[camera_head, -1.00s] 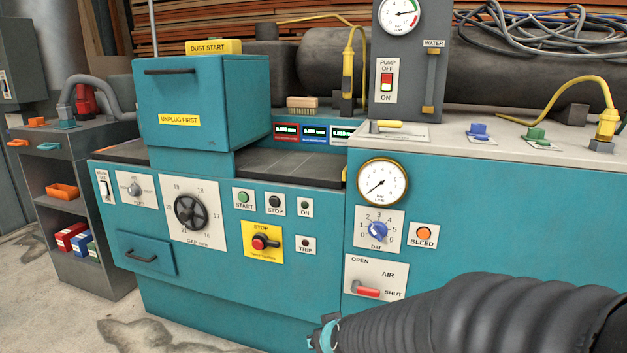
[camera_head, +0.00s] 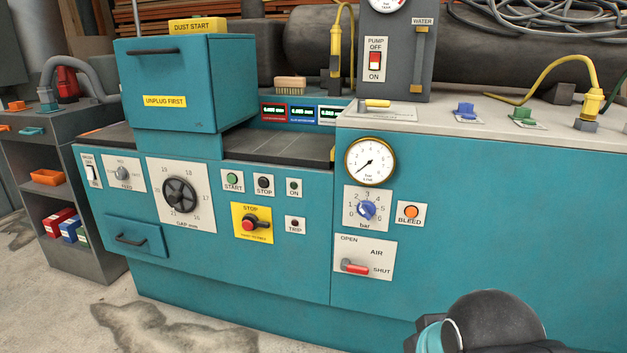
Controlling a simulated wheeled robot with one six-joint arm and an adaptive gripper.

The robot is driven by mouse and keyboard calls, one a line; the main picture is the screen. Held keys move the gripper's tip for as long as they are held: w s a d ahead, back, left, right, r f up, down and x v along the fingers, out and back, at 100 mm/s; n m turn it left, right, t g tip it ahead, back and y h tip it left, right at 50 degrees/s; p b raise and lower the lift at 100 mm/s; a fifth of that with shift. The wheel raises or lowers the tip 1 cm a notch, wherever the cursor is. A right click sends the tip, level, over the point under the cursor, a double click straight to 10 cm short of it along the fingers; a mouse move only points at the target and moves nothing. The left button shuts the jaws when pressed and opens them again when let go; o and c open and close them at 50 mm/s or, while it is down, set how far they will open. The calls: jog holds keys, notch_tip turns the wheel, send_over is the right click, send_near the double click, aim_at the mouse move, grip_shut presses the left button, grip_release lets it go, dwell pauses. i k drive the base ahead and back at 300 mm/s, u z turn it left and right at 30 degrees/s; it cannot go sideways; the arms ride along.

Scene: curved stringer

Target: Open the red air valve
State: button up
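The red air valve lever (camera_head: 356,268) sits on a white plate (camera_head: 364,257) low on the teal machine front. The plate reads OPEN at upper left, AIR, and SHUT at lower right. The lever lies nearly level and its end points right, toward SHUT. Part of my dark arm with a teal ring shows at the bottom right, below and to the right of the plate and apart from it. My gripper's fingers are not in view.
Above the valve plate are a round gauge (camera_head: 370,161), a blue bar knob (camera_head: 366,210) and an orange BLEED button (camera_head: 411,212). A yellow STOP switch plate (camera_head: 252,223) is to the left. The floor (camera_head: 150,325) in front is clear.

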aim_at(346, 265)
jog(key=u, duration=1.8)
jog(key=k, duration=1.2)
jog(key=z, duration=1.75)
